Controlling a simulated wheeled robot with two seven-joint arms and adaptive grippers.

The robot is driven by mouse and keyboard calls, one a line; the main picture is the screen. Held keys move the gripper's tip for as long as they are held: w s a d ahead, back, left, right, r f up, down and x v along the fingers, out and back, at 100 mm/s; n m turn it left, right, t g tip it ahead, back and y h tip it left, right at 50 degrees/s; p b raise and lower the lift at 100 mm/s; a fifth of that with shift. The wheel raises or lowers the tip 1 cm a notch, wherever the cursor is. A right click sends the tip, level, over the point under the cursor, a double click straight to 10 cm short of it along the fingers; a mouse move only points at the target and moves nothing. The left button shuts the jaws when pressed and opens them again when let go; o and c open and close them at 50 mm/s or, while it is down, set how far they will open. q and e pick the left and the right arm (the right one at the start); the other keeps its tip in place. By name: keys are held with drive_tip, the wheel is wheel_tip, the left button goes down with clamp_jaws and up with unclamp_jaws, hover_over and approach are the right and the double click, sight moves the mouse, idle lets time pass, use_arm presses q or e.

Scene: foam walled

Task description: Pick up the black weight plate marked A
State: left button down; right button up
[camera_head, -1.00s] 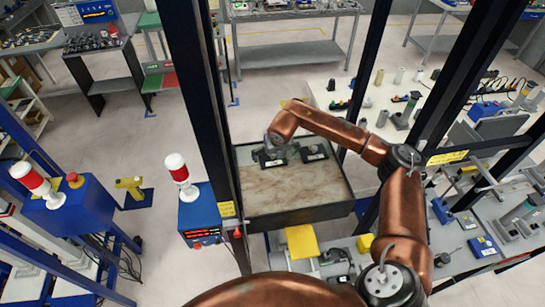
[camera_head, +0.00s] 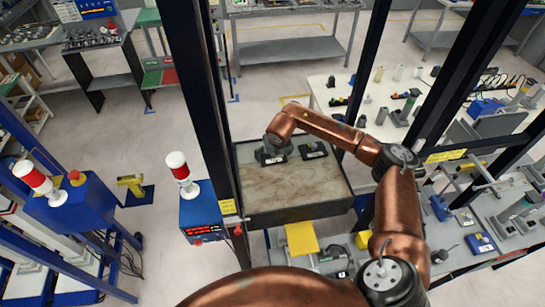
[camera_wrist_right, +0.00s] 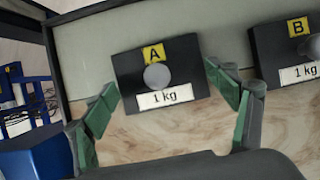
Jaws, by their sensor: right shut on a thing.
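The black weight plate marked A (camera_wrist_right: 126,76) is a dark block with a yellow A label, a round grey knob and a white "1 kg" label. It fills the middle of the right wrist view. In the head view it is the left dark block (camera_head: 272,159) at the back of the tray. My right gripper (camera_wrist_right: 161,80) is shut on it, with a green-padded finger at its left and right sides. I cannot tell whether the plate is clear of the tray floor. My left gripper is not in view.
A similar plate marked B (camera_wrist_right: 267,57) sits close to the right of A. Both are in a dark-walled tray (camera_head: 295,212) with a brown, marbled floor, bare in front. A dark upright post (camera_head: 205,100) stands by its left side. A blue box with a red-white lamp (camera_head: 201,212) is farther left.

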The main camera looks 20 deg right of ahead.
drive_tip(key=c, duration=1.1)
drive_tip(key=shift+w, duration=0.15)
drive_tip(key=shift+c, duration=0.4)
drive_tip(key=shift+r, duration=0.1)
